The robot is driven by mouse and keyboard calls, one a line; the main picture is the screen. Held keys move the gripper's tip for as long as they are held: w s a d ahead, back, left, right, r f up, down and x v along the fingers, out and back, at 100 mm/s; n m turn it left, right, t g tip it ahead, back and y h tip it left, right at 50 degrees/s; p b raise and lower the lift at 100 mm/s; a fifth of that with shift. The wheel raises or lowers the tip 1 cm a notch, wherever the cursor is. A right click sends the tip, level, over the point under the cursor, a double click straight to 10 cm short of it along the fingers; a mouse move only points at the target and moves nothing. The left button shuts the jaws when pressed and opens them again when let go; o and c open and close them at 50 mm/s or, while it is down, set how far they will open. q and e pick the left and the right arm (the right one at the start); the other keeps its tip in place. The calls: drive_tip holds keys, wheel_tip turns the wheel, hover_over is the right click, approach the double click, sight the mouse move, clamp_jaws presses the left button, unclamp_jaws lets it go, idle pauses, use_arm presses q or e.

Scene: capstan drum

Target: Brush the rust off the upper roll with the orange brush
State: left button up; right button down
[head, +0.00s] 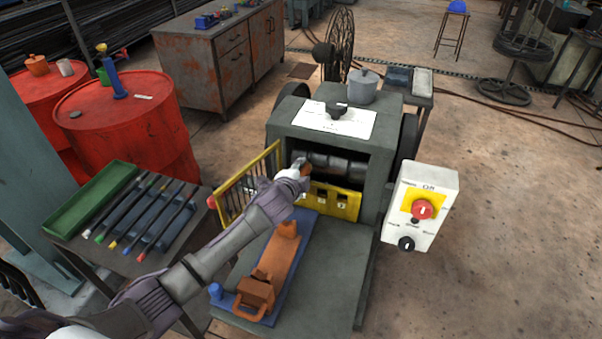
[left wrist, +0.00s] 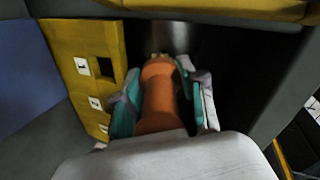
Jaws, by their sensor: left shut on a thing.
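My left gripper (head: 303,167) reaches into the open front of the grey machine (head: 376,184). In the left wrist view the gripper (left wrist: 165,100) is shut on the orange brush (left wrist: 158,98), its fingers on both sides of the handle. The roll also shows in the head view (head: 345,166), right of the gripper. The bristles are at or very near the roll; I cannot tell whether they touch. Rust on the roll is not clear in the shade. My right gripper is out of view.
A yellow panel with numbered slots (head: 345,203) edges the opening below, and a yellow barred guard (head: 247,186) stands open at left. A white control box (head: 420,206) with a red knob stands right. A side table holds a green tray (head: 92,199) and several colour-tipped rods.

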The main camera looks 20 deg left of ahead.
use_arm(q)
drive_tip(key=shift+d, duration=0.1)
drive_tip(key=shift+s+d, duration=0.1)
drive_tip(key=shift+d, duration=1.9)
drive_tip(key=shift+d+b, duration=0.8)
drive_tip(key=shift+d, duration=3.15)
drive_tip(key=shift+r, duration=0.1)
drive_tip(key=shift+a+p, duration=1.5)
drive_tip(key=shift+a, duration=1.6)
drive_tip(key=shift+w+a+p, duration=0.2)
drive_tip(key=shift+a+p, duration=0.7)
drive_tip(key=shift+a, duration=2.1)
